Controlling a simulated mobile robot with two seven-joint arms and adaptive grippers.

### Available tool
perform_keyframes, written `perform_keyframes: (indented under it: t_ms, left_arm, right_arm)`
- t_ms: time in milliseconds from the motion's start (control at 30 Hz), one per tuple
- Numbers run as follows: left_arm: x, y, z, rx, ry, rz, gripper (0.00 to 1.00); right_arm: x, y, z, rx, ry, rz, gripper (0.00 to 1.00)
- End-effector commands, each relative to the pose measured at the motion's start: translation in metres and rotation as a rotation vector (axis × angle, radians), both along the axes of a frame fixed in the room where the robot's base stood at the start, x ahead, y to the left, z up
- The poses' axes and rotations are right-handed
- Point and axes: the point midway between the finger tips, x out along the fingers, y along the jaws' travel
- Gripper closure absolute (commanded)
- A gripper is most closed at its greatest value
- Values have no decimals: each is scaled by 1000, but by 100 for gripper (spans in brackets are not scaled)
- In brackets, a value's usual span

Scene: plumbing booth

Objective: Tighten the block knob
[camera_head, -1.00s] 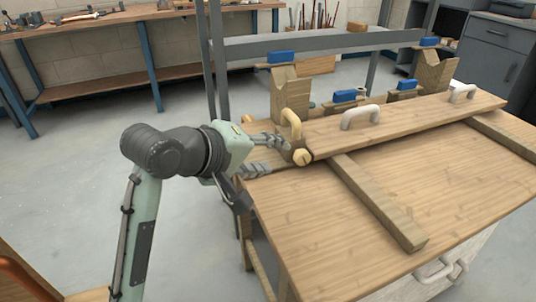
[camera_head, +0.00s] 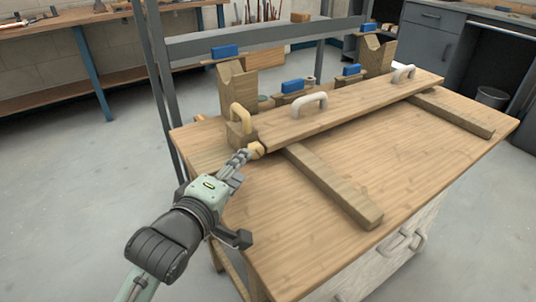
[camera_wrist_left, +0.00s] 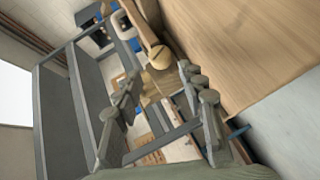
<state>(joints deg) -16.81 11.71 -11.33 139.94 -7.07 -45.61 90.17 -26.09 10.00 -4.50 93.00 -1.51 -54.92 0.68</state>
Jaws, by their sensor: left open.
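The knob also shows in the left wrist view (camera_wrist_left: 160,57), near the top centre beyond the finger gap. My left gripper (camera_head: 241,160) comes in from the lower left, its fingertips close to the knob. In the left wrist view its two fingers (camera_wrist_left: 158,88) stand apart with nothing between them. I cannot tell whether a finger touches the knob. My right gripper is out of view.
The long board (camera_head: 350,108) with pale handles lies across the workbench (camera_head: 410,175). A wooden bar (camera_head: 335,188) runs from it toward the front. Notched blocks and blue-topped clamps (camera_head: 293,86) stand behind. The bench's front middle is clear.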

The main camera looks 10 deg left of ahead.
Motion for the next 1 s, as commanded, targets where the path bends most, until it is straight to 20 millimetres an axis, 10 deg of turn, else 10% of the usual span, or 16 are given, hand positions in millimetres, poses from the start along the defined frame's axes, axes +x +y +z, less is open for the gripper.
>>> perform_keyframes:
  t_ms: [400, 800, 1000]
  left_arm:
    - [60, -8, -13, 2, -1, -2, 60]
    - [70, -9, -16, 0, 0, -1, 60]
    - [70, -9, -16, 1, 0, -1, 83]
  right_arm:
    - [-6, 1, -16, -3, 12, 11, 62]
    - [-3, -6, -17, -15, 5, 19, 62]
    - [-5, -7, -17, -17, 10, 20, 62]
